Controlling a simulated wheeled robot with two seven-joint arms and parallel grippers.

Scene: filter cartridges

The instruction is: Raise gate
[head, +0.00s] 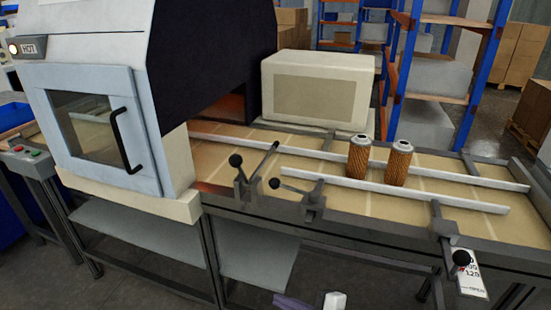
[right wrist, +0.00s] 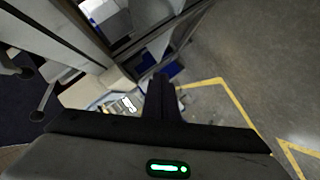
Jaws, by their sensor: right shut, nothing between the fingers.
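A handle with a black ball knob (head: 461,258) sticks out at the front right of the conveyor, in the head view. It joins a grey bracket (head: 437,222) at the front edge, which may belong to the gate. A white tag (head: 472,284) with partly readable text, including "OPEN", hangs beside the knob. No separate raised gate panel can be made out. My right gripper (right wrist: 161,82) is shut and empty in the right wrist view, pointing over the floor. In the head view only small parts near the bottom edge may be mine. My left gripper is out of view.
Two brown filter cartridges (head: 358,157) (head: 397,162) stand on the belt by the guide rails. Two more knobbed levers (head: 247,182) (head: 308,195) sit at the front edge. A machine marked HOT (head: 100,120) stands at left. A beige box (head: 318,92) is behind.

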